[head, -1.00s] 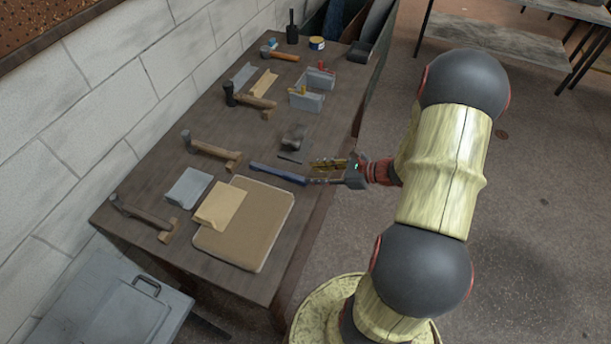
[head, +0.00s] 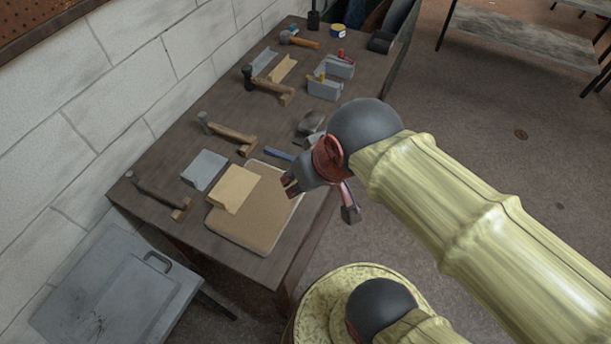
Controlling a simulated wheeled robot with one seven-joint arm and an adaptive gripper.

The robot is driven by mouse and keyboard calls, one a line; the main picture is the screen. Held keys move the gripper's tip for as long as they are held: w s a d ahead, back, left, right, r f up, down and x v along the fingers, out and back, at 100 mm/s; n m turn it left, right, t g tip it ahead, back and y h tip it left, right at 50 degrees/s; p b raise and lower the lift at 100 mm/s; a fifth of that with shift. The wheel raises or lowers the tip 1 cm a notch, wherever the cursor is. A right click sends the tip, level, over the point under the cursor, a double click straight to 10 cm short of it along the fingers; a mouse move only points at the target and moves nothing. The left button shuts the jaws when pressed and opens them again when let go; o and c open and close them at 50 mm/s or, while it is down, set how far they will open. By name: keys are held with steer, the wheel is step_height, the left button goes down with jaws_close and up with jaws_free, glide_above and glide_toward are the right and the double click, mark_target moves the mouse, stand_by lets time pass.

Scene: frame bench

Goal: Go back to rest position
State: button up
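My gripper (head: 320,199) is raised above the right front part of the workbench (head: 150,160), in front of my arm's dark round joint. Its two fingers are spread apart, one to the left over the tan board and one to the right beyond the bench edge. Nothing shows between them. A blue bar-shaped tool (head: 279,154) lies on the bench just behind the gripper, and its right end is hidden by it.
A tan board (head: 262,222) lies near the front, with hammers (head: 228,134) on blocks to its left and rear. Grey blocks (head: 324,89) and a small tin (head: 337,31) stand farther back. A grey lidded box (head: 115,290) is at lower left. Open floor (head: 500,150) lies right.

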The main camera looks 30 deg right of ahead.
steer(key=shift+r, duration=0.25)
step_height(320, 180, down, 4)
steer(key=b, duration=0.4)
stand_by(0.8)
